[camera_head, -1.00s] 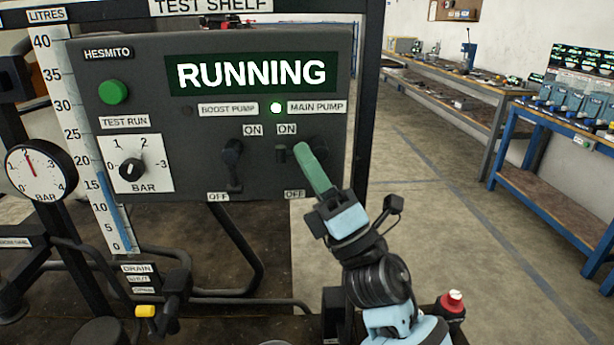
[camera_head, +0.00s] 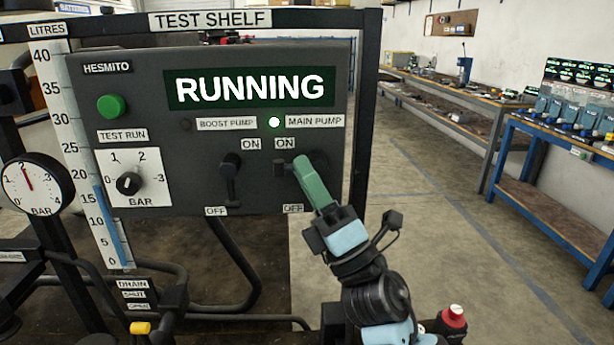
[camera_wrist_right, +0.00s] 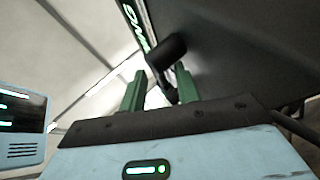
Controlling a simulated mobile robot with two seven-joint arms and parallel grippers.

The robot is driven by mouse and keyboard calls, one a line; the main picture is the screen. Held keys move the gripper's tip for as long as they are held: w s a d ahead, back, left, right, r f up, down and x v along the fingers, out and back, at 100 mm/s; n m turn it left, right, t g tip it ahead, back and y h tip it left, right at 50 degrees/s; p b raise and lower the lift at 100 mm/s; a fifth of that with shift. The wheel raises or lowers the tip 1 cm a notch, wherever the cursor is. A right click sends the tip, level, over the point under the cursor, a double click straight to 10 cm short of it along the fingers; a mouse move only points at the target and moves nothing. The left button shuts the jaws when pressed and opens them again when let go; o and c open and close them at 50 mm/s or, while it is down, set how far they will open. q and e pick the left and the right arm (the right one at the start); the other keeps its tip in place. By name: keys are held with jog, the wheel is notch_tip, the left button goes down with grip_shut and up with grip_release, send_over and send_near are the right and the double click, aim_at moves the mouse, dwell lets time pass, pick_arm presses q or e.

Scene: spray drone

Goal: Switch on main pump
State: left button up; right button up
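The main pump switch (camera_head: 279,169) is a black lever on the dark control panel (camera_head: 120,75), below its ON label. Its lower part is partly hidden by my right gripper. The light beside the MAIN PUMP label (camera_head: 316,121) glows, and the display (camera_head: 250,88) reads RUNNING. My right gripper (camera_head: 301,162) has green fingers and is at the switch, on its right in the head view. In the right wrist view the fingers (camera_wrist_right: 160,82) are apart, with a black lever (camera_wrist_right: 172,50) showing between them, closer to the right finger. Contact cannot be told. My left gripper is not in view.
The boost pump switch (camera_head: 230,170) is just left; its light looks dark. A green test run button (camera_head: 111,106), a BAR knob (camera_head: 128,184) and a gauge (camera_head: 36,184) are further left. Pipes run below the panel. Open floor and workbenches lie to the right.

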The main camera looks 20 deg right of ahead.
jog(key=b+v, duration=0.2)
jog(key=v, duration=0.5)
jog(key=shift+s+f, duration=0.15)
jog(key=shift+f, duration=0.05)
jog(key=shift+d, duration=0.15)
